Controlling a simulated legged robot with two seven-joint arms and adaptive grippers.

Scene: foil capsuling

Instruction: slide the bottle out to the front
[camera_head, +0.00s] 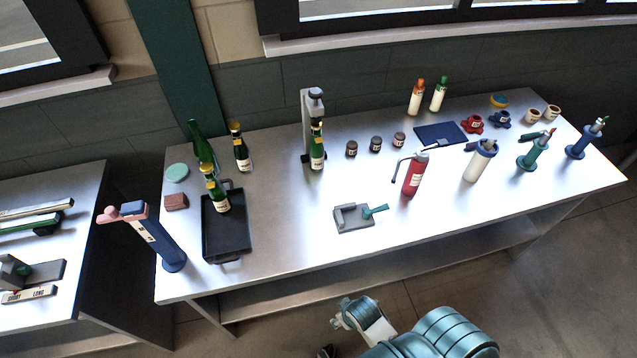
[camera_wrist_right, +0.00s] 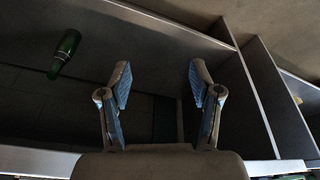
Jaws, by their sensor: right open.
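A green bottle (camera_head: 317,150) with a gold neck and pale label stands upright at the foot of the grey upright capsuling machine (camera_head: 307,115), directly under its head. The machine's column is behind the bottle. My right gripper (camera_wrist_right: 158,75) shows in the right wrist view, open and with nothing between its fingers. It is well apart from the machine. In the head view my right arm comes in at the bottom, in front of the table. A dark green bottle (camera_wrist_right: 65,52) shows at the upper left of the wrist view; I cannot tell which one it is. My left gripper is not in view.
A black tray (camera_head: 238,240) holds a gold-necked bottle, with other bottles behind it. A red extinguisher (camera_head: 413,175) stands right of the machine. A grey fixture (camera_head: 352,219) with a green handle sits near the front edge. Small dark jars (camera_head: 375,144) stand beside the machine.

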